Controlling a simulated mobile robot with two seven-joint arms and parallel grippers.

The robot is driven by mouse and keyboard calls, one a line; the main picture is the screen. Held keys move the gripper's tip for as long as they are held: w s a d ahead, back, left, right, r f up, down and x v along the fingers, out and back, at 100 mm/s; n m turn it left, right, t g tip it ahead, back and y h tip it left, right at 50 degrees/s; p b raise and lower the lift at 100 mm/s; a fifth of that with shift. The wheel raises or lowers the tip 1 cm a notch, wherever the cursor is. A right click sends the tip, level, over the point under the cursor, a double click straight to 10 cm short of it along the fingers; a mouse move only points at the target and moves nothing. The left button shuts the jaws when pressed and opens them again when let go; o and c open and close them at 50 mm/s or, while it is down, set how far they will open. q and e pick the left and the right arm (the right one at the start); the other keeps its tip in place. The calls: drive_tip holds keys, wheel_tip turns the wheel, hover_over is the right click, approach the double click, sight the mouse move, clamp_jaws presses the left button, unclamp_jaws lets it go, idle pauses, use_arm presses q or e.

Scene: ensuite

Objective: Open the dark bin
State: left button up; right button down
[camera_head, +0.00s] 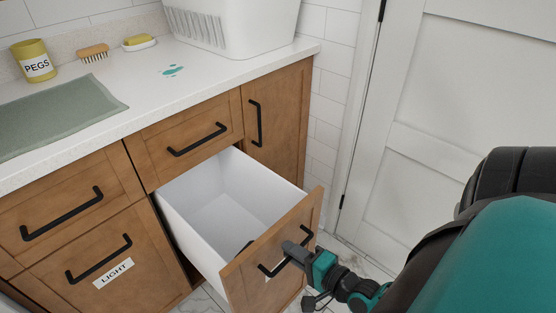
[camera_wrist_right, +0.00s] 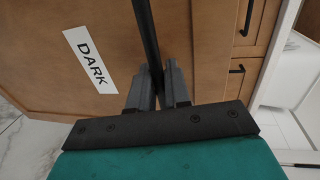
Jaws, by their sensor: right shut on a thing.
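The dark bin (camera_head: 240,278) is a pull-out wooden-fronted drawer with a white inside. It stands well out from the cabinet, and its visible inside is mostly empty. Its DARK label (camera_wrist_right: 90,60) shows in the right wrist view. My right gripper (camera_head: 290,248) is shut on the bin's black bar handle (camera_head: 306,234). In the right wrist view the gripper's fingers (camera_wrist_right: 158,88) close around the handle bar (camera_wrist_right: 147,40). My left gripper is not in view.
The LIGHT bin (camera_head: 100,255) is shut at the left. A shut drawer (camera_head: 190,125) is above the open bin. The counter holds a pegs tin (camera_head: 36,62), brush (camera_head: 93,53), soap (camera_head: 139,42), green mat (camera_head: 55,115) and white basket (camera_head: 225,25). A white door (camera_head: 440,90) stands at the right.

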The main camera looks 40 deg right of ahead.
drive_tip(key=shift+f+v, duration=0.25)
drive_tip(key=shift+v, duration=0.9)
drive_tip(key=c, duration=1.3)
unclamp_jaws()
drive_tip(key=shift+o, duration=0.2)
drive_tip(key=p+v, duration=0.2)
drive_tip(key=v, duration=1.1)
drive_tip(key=shift+s+d, duration=0.1)
